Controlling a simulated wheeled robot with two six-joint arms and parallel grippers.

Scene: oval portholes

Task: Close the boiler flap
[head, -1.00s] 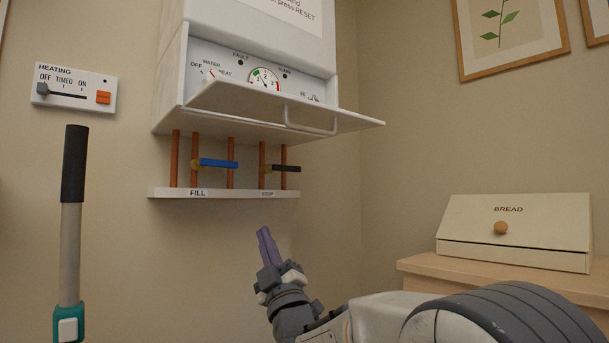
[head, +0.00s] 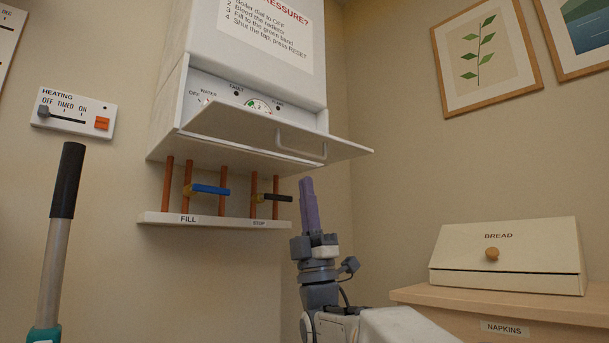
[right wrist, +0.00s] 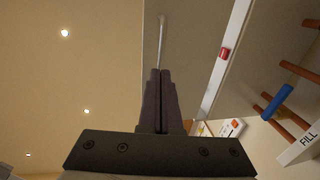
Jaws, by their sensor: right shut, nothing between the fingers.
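The boiler flap (head: 255,130) stands open, jutting out below the boiler's dial panel. Its white bar handle (head: 302,146) is on the face seen from below, near the free edge. My right gripper (head: 307,181) is shut and empty, fingers pointing up, below and slightly right of the handle in the picture. I see no clear contact with the flap. In the right wrist view, the shut fingers (right wrist: 160,75) point toward the pale handle bar (right wrist: 162,38) on the flap's face (right wrist: 195,45). My left gripper is out of view.
The white boiler (head: 250,50) has copper pipes beneath it, with a blue lever (head: 210,190), a black lever (head: 276,197) and a shelf (head: 215,220). A black-topped pole (head: 67,180) stands at left. A bread box (head: 505,262) sits on a cabinet at right.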

